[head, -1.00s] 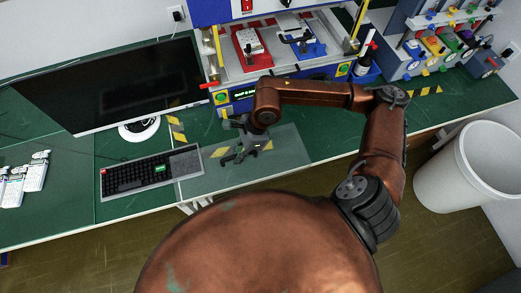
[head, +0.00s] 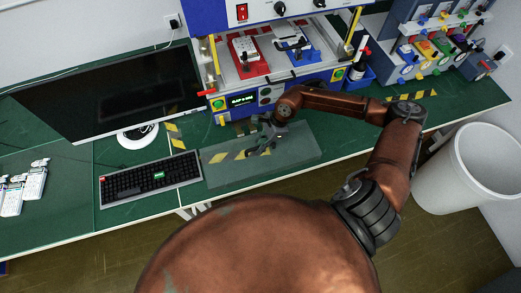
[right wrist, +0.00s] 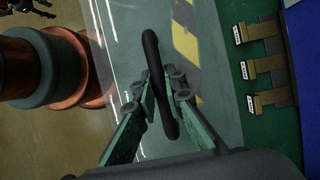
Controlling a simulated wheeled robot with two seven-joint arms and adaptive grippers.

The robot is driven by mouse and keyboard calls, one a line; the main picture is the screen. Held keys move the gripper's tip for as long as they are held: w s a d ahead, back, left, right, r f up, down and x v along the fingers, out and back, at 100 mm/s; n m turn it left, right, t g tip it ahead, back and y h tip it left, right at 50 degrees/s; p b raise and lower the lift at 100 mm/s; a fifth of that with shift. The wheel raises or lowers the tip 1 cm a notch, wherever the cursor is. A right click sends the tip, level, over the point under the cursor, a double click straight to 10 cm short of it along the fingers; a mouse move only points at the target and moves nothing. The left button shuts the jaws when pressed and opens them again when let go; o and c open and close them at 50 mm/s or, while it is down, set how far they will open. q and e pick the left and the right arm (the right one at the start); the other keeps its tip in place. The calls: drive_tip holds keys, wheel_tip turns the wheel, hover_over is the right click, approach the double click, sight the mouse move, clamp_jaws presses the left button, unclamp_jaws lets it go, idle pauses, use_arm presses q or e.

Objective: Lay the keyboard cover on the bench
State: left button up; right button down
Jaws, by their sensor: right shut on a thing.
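The keyboard cover is a clear, pale sheet (head: 293,160) to the right of the black keyboard (head: 130,183) in the head view. It is over the front of the green bench, in front of the blue test station. Yellow and black floor-style stripes show through it. A dark bar handle (right wrist: 151,48) rises from it in the right wrist view. My right gripper (head: 268,146) is above the sheet, and in the wrist view its fingers (right wrist: 164,102) are shut on the handle. I cannot tell whether the sheet touches the bench. My left gripper is not in view.
A monitor (head: 115,90) stands behind the keyboard. The blue test station (head: 290,85) is behind the cover. White handheld devices (head: 35,183) lie at the far left. A white bin (head: 470,170) stands right of the bench. Green bench (head: 365,135) is clear to the right.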

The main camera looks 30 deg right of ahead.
wheel_tip(320, 180, down, 3)
drive_tip(key=shift+d+f, duration=0.15)
drive_tip(key=c, duration=2)
unclamp_jaws()
drive_tip(key=v, duration=1.2)
